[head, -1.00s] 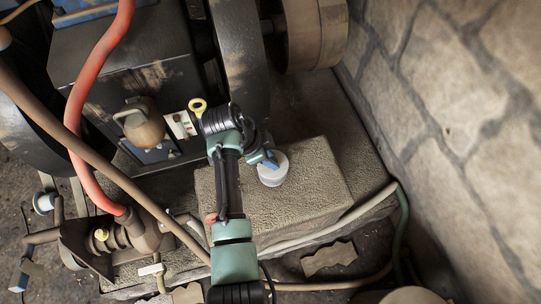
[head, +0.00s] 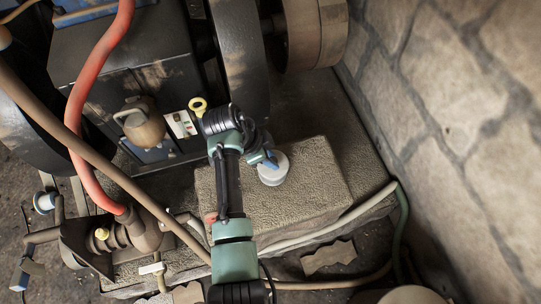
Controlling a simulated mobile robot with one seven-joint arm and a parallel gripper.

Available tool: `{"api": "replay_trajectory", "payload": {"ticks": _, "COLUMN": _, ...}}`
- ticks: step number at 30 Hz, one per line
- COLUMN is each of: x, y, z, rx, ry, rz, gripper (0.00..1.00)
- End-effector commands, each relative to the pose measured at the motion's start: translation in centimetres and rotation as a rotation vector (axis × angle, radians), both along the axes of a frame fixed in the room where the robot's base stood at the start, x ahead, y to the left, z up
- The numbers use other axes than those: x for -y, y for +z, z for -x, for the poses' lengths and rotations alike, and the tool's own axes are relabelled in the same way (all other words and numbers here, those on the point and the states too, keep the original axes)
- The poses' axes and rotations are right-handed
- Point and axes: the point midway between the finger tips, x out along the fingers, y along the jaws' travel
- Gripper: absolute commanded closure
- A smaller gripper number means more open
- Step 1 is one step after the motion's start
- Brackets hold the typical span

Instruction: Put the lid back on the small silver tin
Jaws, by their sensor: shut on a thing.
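A small round, pale silver-white thing (head: 273,172) is at the right side of my arm, over the top of the stone block. It looks like the lid with the tin at or under it, but lid and tin cannot be told apart from above. My gripper (head: 270,160) is at its upper left edge, shut on what appears to be the lid. The blue finger part overlaps the rim. The fingertips are partly hidden by my wrist, and whether the lid touches the tin cannot be seen.
The stone block (head: 315,187) has free room right of the tin. A dark engine with a large wheel (head: 240,60) stands behind. A red hose (head: 80,110) and brown pipe run at left. A stone wall (head: 450,110) bounds the right. A pale hose (head: 345,220) crosses in front.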

Motion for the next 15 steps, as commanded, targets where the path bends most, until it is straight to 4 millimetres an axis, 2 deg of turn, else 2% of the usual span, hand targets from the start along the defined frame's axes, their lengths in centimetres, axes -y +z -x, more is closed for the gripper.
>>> {"api": "replay_trajectory", "payload": {"ticks": 13, "x": -0.01, "y": 0.01, "z": -0.05, "rx": 0.001, "ry": 0.0, "rz": 0.0, "gripper": 1.0}}
{"api": "replay_trajectory", "payload": {"ticks": 14, "x": -0.01, "y": 0.01, "z": -0.05, "rx": 0.001, "ry": 0.0, "rz": 0.0, "gripper": 0.7}}
{"api": "replay_trajectory", "payload": {"ticks": 15, "x": -0.01, "y": 0.01, "z": -0.05, "rx": 0.001, "ry": 0.0, "rz": 0.0, "gripper": 0.63}}
